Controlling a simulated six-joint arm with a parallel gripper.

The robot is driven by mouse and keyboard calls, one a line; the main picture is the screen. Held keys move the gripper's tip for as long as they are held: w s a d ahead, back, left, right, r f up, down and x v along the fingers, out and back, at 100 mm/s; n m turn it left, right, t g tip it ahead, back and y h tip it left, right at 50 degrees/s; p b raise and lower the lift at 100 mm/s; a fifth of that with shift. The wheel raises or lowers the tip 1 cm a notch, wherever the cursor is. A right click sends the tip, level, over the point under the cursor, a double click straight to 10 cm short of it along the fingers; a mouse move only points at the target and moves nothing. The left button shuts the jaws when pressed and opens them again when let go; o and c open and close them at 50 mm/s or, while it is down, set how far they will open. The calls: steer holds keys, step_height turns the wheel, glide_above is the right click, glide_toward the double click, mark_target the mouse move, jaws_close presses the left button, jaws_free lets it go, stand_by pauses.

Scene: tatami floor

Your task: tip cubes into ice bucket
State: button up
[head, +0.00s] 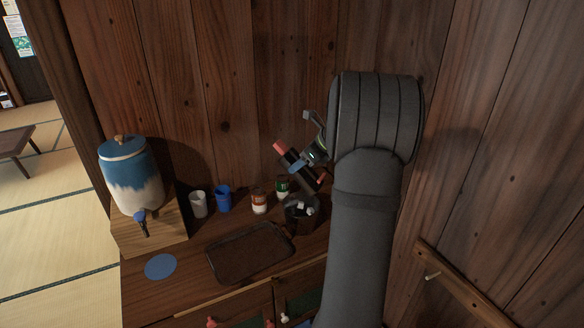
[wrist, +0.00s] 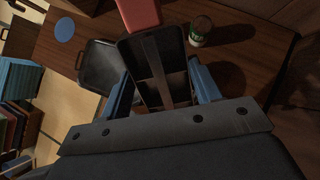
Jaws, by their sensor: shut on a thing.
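My gripper (head: 304,162) is shut on a dark tray (head: 291,157) with red ends. The tray is held steeply tilted above the ice bucket. In the wrist view the tray (wrist: 150,56) sits between the blue fingers of my gripper (wrist: 163,85); its divided compartments face the camera and I see no cubes in them. The dark ice bucket (head: 296,222) stands on the counter below the tray's lower end. A few pale cubes (head: 301,210) show at the bucket's opening. I cannot make out the bucket in the wrist view.
A green can (head: 282,187) and a red-and-white can (head: 259,203) stand close left of the bucket. Further left are a blue cup (head: 223,200), a white cup (head: 198,206) and a blue-white dispenser (head: 132,178). A flat brown tray (head: 250,254) lies in front; a wooden wall rises behind.

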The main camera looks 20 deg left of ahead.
step_height(320, 180, up, 2)
steer(key=g+h, duration=0.1)
steer(key=h, duration=0.4)
steer(key=shift+a+h, duration=0.15)
steer(key=shift+h, duration=0.25)
steer(key=shift+r+h, duration=0.4)
steer(key=shift+h, duration=0.7)
